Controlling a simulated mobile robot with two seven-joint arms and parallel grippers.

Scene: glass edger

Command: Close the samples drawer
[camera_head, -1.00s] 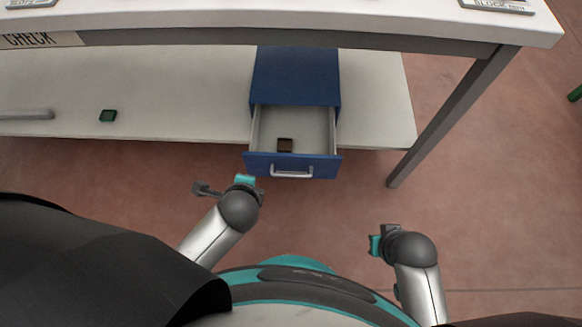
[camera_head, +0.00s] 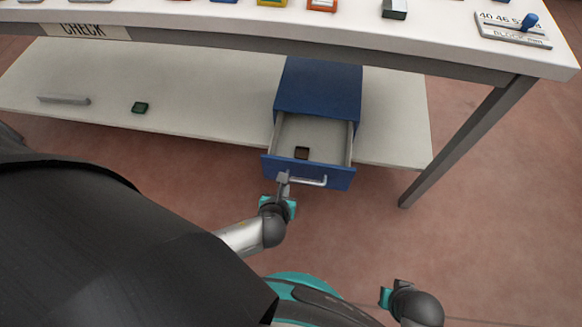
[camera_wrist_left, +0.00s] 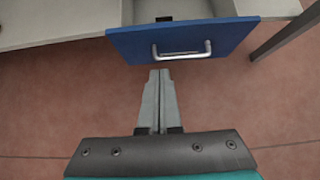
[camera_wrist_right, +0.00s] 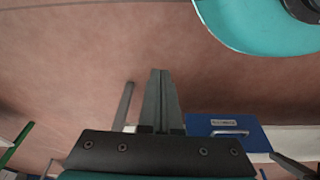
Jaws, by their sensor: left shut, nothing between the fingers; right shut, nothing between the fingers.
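The samples drawer is a blue-fronted drawer (camera_head: 335,178) with a silver bar handle, pulled out of a blue cabinet (camera_head: 318,88) on the lower shelf. A small dark brown block (camera_head: 302,153) lies inside it. The drawer front (camera_wrist_left: 190,40) also fills the upper part of the left wrist view. My left gripper (camera_head: 283,180) is shut and empty, its tips just in front of the drawer front near the handle's left end; I cannot tell whether they touch. My right gripper (camera_wrist_right: 160,72) is shut and empty, low and well to the right of the drawer; its fingertips are hard to see in the head view.
The lower shelf (camera_head: 200,105) carries a green block (camera_head: 140,107) and a grey bar (camera_head: 64,99) left of the cabinet. The worktop (camera_head: 440,45) overhangs above, with several coloured pieces on it. A table leg (camera_head: 455,145) stands to the right. The floor in front is clear.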

